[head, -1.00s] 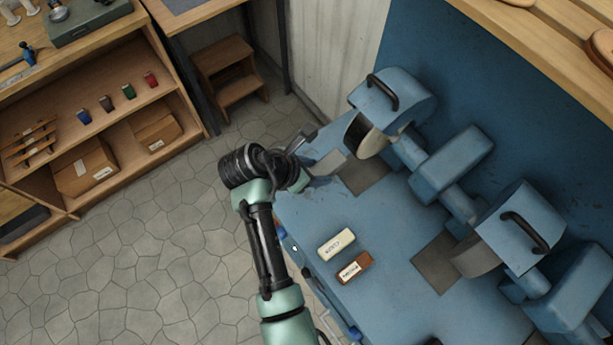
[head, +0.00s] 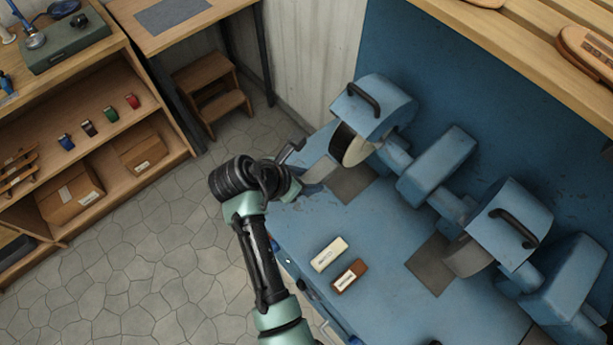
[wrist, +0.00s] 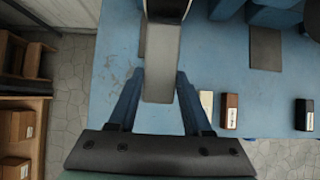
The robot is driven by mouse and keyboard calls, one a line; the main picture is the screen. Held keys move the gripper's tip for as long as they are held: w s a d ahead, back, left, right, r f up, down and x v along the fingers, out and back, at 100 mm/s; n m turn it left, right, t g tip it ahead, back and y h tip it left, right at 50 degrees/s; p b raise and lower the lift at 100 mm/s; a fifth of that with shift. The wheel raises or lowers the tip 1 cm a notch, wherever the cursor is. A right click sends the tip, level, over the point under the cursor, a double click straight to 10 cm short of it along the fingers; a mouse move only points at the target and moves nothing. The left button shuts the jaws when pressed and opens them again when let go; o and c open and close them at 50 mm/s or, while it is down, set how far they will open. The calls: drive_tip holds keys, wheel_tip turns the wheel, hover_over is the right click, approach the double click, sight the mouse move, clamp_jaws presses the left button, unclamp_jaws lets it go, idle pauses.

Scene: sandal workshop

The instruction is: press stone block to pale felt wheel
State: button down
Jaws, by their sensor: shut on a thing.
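My gripper (wrist: 160,78) is shut on the stone block (wrist: 161,62), a long grey bar pointing forward between its fingers. In the head view the grey stone block (head: 321,171) reaches from my gripper (head: 303,183) toward the far-left grinder. The pale felt wheel (head: 351,147) is a cream disc under that grinder's blue hood. The block's far end is close to the wheel's lower side; I cannot tell whether they touch. In the wrist view the block's far end meets a dark and pale shape at the top edge, and the wheel is not clearly seen.
On the blue bench (head: 385,235) lie a cream block (head: 329,254) and a brown block (head: 349,275). A dark block (wrist: 305,115) shows at right in the wrist view. A second, grey wheel (head: 468,258) stands to the right. A wooden shelf (head: 540,50) overhangs behind.

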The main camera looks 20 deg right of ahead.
drive_tip(key=shift+w+d+r, duration=0.15)
drive_tip(key=shift+w+d, duration=0.05)
drive_tip(key=shift+d, duration=0.25)
drive_tip(key=shift+d+r+p, duration=0.15)
drive_tip(key=shift+p, duration=0.85)
idle(0.7)
drive_tip(key=shift+a+p, duration=0.2)
drive_tip(key=shift+p, duration=0.3)
idle(0.9)
drive_tip(key=shift+a+f, duration=0.1)
drive_tip(key=shift+f, duration=0.1)
drive_tip(key=s+a+f+p, duration=0.1)
drive_tip(key=s+a+p, duration=0.1)
drive_tip(key=a, duration=0.4)
drive_tip(key=shift+s+a+f, duration=0.15)
drive_tip(key=shift+s+f, duration=0.05)
drive_tip(key=shift+f, duration=0.15)
idle(0.5)
